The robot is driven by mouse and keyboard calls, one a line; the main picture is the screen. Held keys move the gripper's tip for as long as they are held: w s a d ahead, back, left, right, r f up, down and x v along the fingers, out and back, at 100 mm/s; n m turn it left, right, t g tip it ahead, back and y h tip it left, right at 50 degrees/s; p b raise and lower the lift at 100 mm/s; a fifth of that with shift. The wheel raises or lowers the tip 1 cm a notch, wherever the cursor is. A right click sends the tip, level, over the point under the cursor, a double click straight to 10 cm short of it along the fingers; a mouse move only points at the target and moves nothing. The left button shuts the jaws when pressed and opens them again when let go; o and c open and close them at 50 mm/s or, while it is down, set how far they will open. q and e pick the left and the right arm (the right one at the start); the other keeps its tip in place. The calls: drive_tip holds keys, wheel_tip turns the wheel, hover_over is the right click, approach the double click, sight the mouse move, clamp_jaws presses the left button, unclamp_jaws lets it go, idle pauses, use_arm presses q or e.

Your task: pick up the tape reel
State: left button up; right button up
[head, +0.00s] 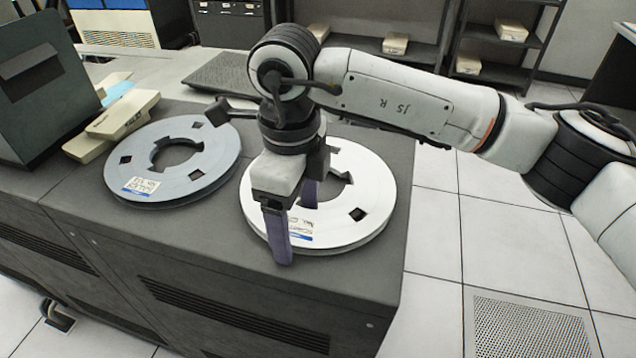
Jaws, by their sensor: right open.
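Two tape reels lie flat on the dark cabinet top. The right tape reel (365,190) is white with dark cutouts and a label, near the cabinet's right edge. The left tape reel (205,150) is grey with a label. My right gripper (292,225) is over the left part of the white reel, fingers pointing down and apart. One purple finger is in front of the reel's near left rim; the other is near the hub opening. I cannot tell whether the fingers touch the reel. The gripper hides part of it. My left gripper is not in view.
The cabinet top (120,225) has bare room in front of the grey reel. Beige boxes (124,115) and a grey machine (40,80) stand at the left. A dark keyboard-like panel (225,73) lies behind. Shelves (470,50) stand farther back, beyond tiled floor.

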drive_tip(key=shift+r, duration=0.1)
drive_tip(key=c, duration=1.6)
drive_tip(key=shift+c, duration=0.2)
wheel_tip(320, 180, up, 15)
drive_tip(key=p, duration=0.2)
